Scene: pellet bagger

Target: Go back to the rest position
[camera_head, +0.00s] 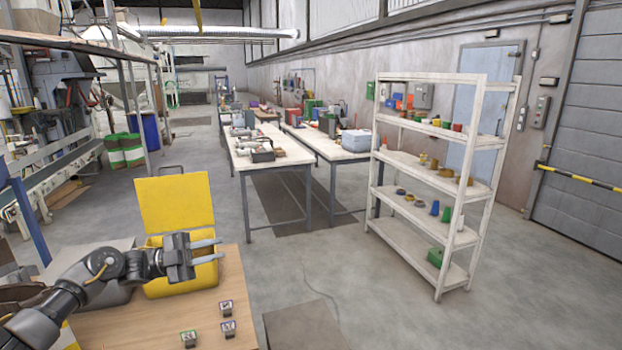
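My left gripper (220,251) reaches in from the left above the wooden table. Its two fingers point right, stand apart, and show nothing between them. Behind and below it is a yellow box (170,290) with its lid (175,202) standing open. The gripper covers part of the box's opening, so its inside is mostly hidden. My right gripper is not in view.
The wooden table (150,325) has a grey container (100,262) behind my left arm. A white shelf rack (410,160) with small coloured parts stands at the right. Long workbenches (262,160) carry equipment farther back. The grey floor between table and rack is open.

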